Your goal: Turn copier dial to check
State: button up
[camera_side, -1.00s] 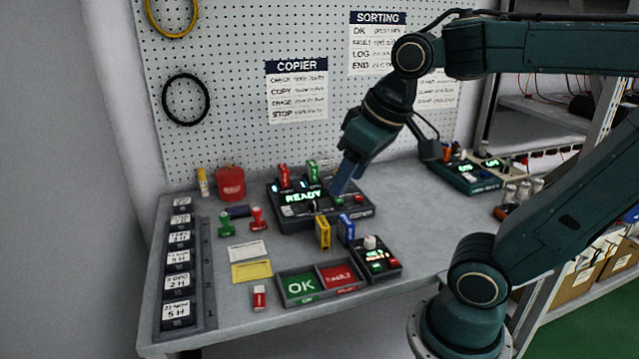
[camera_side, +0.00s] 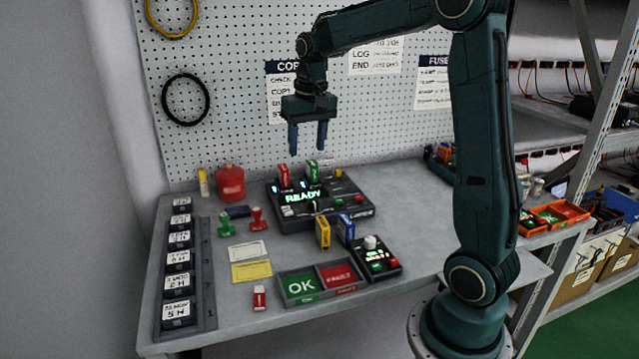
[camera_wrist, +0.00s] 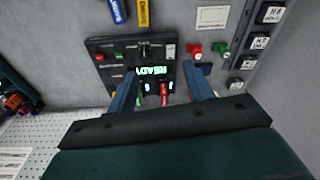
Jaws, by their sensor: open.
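The copier (camera_side: 355,207) is a dark box on the bench with a lit green READY display (camera_side: 303,197). A red stick (camera_side: 284,176) and a green stick (camera_side: 313,171) stand upright at its back. A dial with a pale pointer (camera_side: 314,207) appears on its front face; its exact setting is too small to read. My gripper (camera_side: 308,138) is open and empty, pointing down above the back of the copier and apart from it. In the wrist view the copier (camera_wrist: 103,48) lies between and beyond my two blue fingers (camera_wrist: 165,100).
A small box with a white knob (camera_side: 371,243) and the OK and FAULT trays (camera_side: 318,297) stand in front of the copier. A red canister (camera_side: 230,183) is left. The pegboard (camera_side: 230,90) rises behind.

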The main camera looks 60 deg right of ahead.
jog(key=m+g, duration=0.1)
jog(key=m, duration=0.1)
send_over(313, 201)
notch_tip(313, 201, down, 6)
jog(key=shift+y, duration=0.3)
notch_tip(313, 201, down, 14)
jog(key=shift+r, duration=0.15)
dwell(0.4)
jog(key=c, duration=1)
